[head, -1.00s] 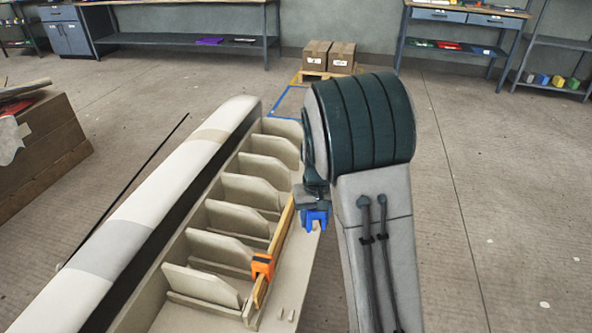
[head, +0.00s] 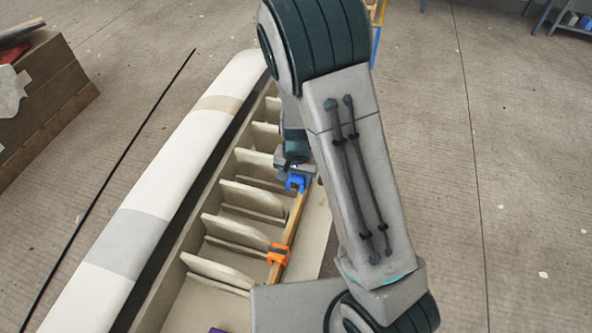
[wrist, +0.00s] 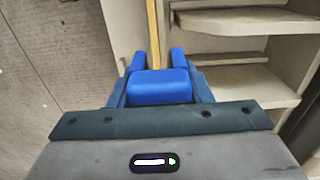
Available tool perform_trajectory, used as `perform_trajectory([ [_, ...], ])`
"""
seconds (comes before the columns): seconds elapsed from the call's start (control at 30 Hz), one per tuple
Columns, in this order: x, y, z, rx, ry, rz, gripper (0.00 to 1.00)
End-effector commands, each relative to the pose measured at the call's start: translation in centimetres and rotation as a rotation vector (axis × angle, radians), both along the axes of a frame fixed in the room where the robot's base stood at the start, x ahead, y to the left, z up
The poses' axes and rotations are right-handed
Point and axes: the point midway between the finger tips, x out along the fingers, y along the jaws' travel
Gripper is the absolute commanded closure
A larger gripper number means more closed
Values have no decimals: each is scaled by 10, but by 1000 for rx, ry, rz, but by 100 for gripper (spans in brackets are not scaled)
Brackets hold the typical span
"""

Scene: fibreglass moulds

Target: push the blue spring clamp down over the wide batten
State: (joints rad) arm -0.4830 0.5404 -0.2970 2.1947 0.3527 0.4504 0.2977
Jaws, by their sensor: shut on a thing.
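The blue spring clamp (head: 296,183) is held in my gripper (head: 290,172), over the far part of the wooden batten (head: 291,232) in the head view. In the wrist view the clamp (wrist: 160,87) shows two blue prongs pointing away, with the batten (wrist: 154,35) running between them in the picture. Whether the clamp touches the batten or hangs above it, I cannot tell. My gripper's fingertips are mostly hidden behind the clamp. An orange clamp (head: 278,254) sits on the near part of the same batten.
The cream mould frame (head: 190,290) has several upright ribs (head: 233,232) left of the batten. A long white rounded mould (head: 165,195) lies beyond them. A small purple thing (head: 217,330) shows at the bottom edge.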

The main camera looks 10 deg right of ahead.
Motion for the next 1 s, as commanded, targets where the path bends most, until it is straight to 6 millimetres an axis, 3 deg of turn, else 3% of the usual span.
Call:
perform_trajectory([
  [1.0, 0, 0, -79, 0, 0, 2, 79],
])
